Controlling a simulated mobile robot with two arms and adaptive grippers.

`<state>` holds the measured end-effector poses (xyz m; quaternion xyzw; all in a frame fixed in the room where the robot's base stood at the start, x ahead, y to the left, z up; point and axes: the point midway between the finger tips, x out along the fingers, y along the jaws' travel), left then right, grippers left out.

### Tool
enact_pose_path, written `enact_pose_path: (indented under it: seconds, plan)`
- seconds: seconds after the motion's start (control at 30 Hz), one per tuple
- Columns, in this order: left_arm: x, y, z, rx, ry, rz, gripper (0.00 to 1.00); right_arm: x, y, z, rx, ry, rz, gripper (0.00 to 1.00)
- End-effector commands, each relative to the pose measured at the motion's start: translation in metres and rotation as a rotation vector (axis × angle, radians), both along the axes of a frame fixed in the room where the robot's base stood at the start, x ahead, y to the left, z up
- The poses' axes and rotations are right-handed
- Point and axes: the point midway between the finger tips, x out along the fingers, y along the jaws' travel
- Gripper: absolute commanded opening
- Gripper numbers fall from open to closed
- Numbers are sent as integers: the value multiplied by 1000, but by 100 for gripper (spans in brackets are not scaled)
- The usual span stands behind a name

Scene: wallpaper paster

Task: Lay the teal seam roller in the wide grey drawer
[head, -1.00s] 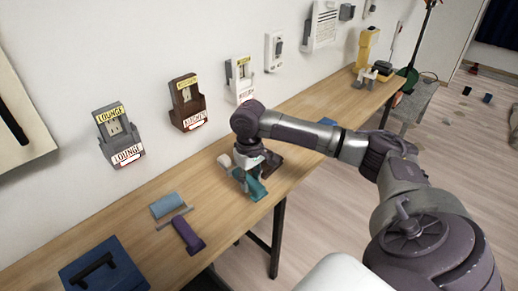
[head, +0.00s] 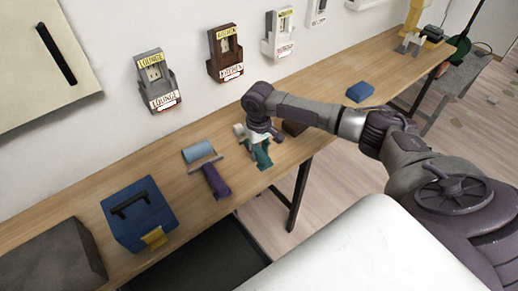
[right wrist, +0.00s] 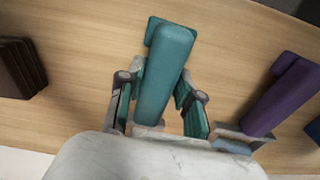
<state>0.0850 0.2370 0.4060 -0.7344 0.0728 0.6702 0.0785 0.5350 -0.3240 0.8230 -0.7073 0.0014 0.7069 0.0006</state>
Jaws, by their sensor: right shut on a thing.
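The teal seam roller (head: 263,157) lies at the table's front edge under my right gripper (head: 259,137). In the right wrist view its teal handle (right wrist: 165,75) runs between the two fingers of my right gripper (right wrist: 160,108), which is shut on it. The roller's far end is hidden by the gripper. A dark grey open space that looks like a wide drawer (head: 212,262) shows below the table's front edge, at the bottom of the head view; I see no roller in it. My left gripper is not in view.
Left of my right gripper lie a purple-handled roller (head: 215,182), a blue box with a black handle (head: 138,212) and a grey block (head: 52,262). A brown object (head: 294,127) and a blue block (head: 360,91) are to the right. Labelled holders (head: 226,55) hang on the wall.

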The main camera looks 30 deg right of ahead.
Motion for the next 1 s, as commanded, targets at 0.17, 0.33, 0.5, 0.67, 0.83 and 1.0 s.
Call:
enact_pose_path:
  seconds: [0.17,0.33,0.5,0.67,0.83,1.0]
  plan:
    - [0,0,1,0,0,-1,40,0,0,-4,0,0,0,41]
    - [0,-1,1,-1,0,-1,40,0,0,-4,0,1,0,60]
    - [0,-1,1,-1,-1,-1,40,0,0,-4,0,1,0,60]
    - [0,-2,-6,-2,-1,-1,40,0,0,-6,0,-1,0,60]
    - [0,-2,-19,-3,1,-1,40,1,0,6,1,-5,1,60]
    - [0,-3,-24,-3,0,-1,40,1,-2,48,2,-4,0,60]
